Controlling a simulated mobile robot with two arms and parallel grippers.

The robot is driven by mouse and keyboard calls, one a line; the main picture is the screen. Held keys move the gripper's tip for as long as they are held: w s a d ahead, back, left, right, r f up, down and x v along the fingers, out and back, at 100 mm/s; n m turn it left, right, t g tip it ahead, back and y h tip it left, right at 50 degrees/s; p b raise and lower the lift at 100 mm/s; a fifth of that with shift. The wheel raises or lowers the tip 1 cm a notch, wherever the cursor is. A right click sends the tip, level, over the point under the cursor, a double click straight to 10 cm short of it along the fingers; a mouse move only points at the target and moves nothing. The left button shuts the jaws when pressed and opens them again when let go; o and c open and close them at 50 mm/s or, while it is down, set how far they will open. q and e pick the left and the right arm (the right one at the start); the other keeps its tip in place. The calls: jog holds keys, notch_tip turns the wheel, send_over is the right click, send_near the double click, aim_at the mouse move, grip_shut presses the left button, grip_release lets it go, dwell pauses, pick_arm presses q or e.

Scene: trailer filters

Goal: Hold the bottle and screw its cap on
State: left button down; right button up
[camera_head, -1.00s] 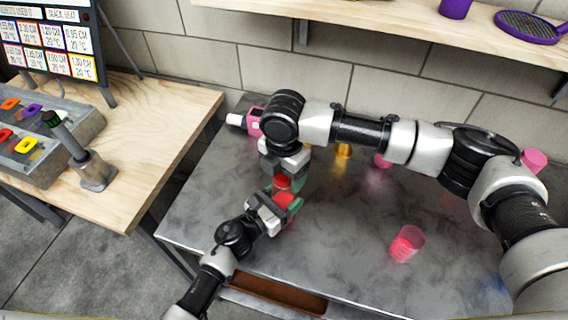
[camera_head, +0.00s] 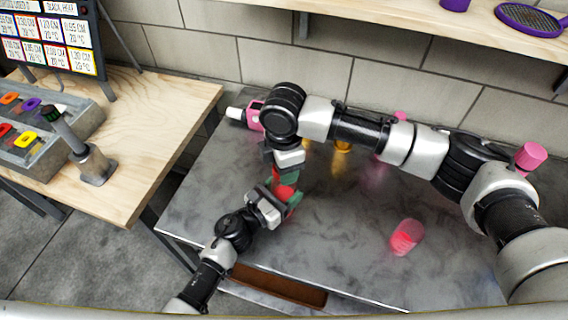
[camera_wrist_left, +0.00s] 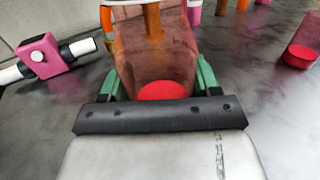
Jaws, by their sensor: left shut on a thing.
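My left gripper (camera_head: 276,203) comes in from the lower left and is shut on the bottle (camera_head: 284,191), which is translucent red. In the left wrist view the bottle (camera_wrist_left: 150,62) stands between my green fingertips, with a solid red part low inside its outline. My right gripper (camera_head: 287,176) reaches down from above, directly over the bottle. A small patch of red shows at its fingers. I cannot tell whether this is the cap or the bottle's top. The right fingers and the bottle's mouth are largely hidden by the wrist and too small to read.
A red-pink cup (camera_head: 407,237) stands on the grey table (camera_head: 340,260) to the right. A pink device with a white end (camera_head: 252,116) lies at the back left. Yellow and pink items stand behind my right arm. A wooden bench (camera_head: 150,130) is on the left.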

jog(key=m, duration=1.2)
jog(key=o, duration=1.1)
notch_tip(320, 180, up, 12)
pick_arm(q)
jog(key=shift+c, duration=0.8)
grip_release()
